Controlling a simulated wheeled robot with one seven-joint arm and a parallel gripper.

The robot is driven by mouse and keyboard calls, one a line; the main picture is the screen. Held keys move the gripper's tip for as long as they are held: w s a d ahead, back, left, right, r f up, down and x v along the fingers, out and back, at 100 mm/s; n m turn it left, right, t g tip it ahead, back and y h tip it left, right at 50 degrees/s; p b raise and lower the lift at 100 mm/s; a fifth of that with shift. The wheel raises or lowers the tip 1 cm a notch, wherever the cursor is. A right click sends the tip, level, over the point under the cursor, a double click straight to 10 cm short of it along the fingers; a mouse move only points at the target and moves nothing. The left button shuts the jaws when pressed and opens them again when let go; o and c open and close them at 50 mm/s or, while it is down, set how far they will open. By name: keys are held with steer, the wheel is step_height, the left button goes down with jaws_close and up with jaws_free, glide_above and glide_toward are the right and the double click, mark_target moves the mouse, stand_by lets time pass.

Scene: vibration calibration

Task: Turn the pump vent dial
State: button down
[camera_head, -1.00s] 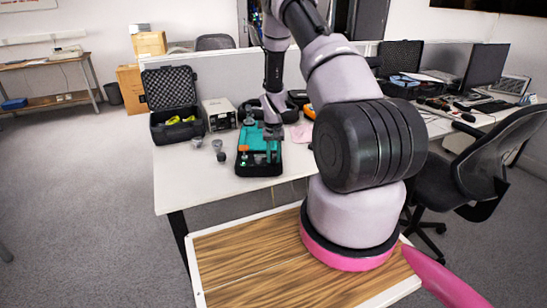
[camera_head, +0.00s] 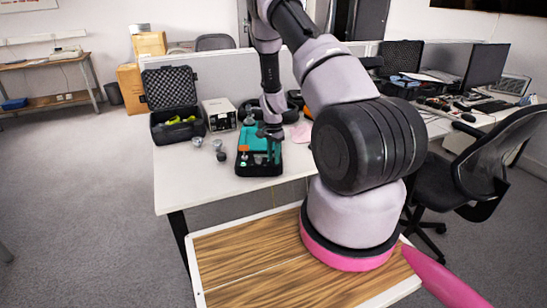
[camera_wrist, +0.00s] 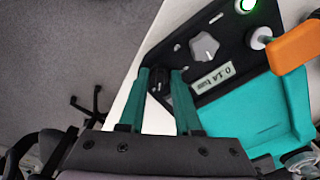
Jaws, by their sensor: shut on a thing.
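The pump unit is a black and teal case (camera_head: 244,170) on the white table in the head view. In the wrist view its black panel (camera_wrist: 232,62) carries a grey knob (camera_wrist: 205,46), a small display (camera_wrist: 212,77) and a lit green button (camera_wrist: 246,5). My gripper (camera_wrist: 161,76) has two teal fingers, shut on a dark dial (camera_wrist: 158,88) at the panel's edge. The fingers partly hide this dial, and its marking cannot be read. In the head view my gripper (camera_head: 271,150) reaches down over the case.
An orange-handled part (camera_wrist: 296,45) stands close to the panel's right. Left of the case are small grey pieces (camera_head: 218,145), a grey instrument box (camera_head: 220,114) and an open black foam-lined case (camera_head: 170,88). The table's front left (camera_head: 195,185) is clear.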

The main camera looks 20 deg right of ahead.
steer(key=shift+m, duration=0.3)
steer(key=c, duration=0.6)
jaws_free()
step_height(320, 180, up, 11)
steer(key=shift+f, duration=0.15)
stand_by(0.3)
